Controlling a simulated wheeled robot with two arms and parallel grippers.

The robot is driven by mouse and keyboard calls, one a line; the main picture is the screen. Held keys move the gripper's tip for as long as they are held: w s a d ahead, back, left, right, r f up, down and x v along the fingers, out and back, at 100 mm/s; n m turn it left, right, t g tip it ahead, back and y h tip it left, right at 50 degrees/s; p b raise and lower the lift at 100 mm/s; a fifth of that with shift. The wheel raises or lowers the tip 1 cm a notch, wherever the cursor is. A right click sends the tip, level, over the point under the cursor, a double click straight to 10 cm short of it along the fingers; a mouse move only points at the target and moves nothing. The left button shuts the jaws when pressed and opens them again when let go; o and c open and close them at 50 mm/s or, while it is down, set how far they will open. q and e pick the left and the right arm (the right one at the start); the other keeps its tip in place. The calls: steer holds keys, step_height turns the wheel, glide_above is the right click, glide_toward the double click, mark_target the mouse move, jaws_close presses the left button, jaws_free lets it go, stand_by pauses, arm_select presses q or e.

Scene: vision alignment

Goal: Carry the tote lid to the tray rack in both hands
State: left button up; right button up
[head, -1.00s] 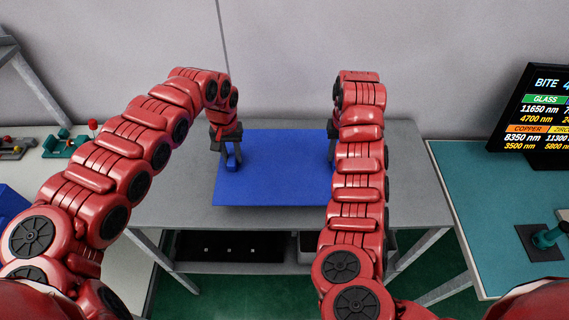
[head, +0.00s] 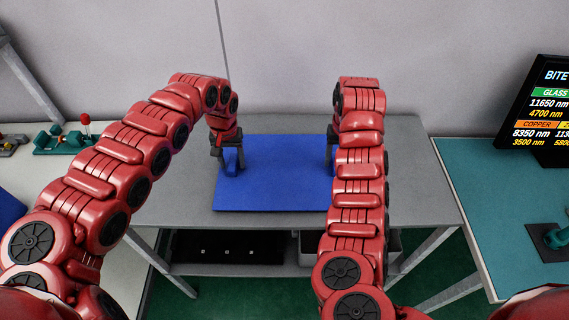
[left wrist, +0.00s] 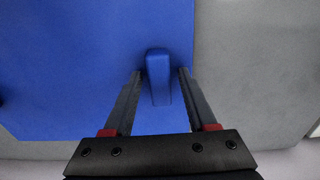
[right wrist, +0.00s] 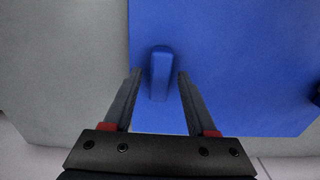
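The tote lid (head: 280,188) is a flat blue panel lying level on the grey table. Blue upright handles stand near its left and right ends. My left gripper (head: 229,160) points down at the left handle. In the left wrist view its fingers stand on both sides of this handle (left wrist: 158,75), with thin gaps. My right gripper (right wrist: 160,75) is likewise around the right handle (right wrist: 161,65), open, with gaps on both sides. In the head view my right arm hides much of the right gripper and the lid's right end. The tray rack cannot be identified.
The grey table (head: 415,190) has bare top around the lid, with a lower shelf holding a black bin (head: 228,247). A teal-topped bench (head: 490,200) with a monitor (head: 545,110) stands right. A pale bench (head: 25,165) with small fixtures stands left. A wall is behind.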

arm_select(q)
steer(key=shift+r, duration=0.15)
arm_select(e)
steer(key=shift+r, duration=0.15)
arm_select(q)
step_height(320, 180, up, 12)
arm_select(e)
step_height(320, 180, up, 12)
stand_by(0.8)
arm_select(q)
steer(key=shift+f, duration=0.2)
arm_select(e)
steer(key=shift+f, duration=0.2)
stand_by(0.4)
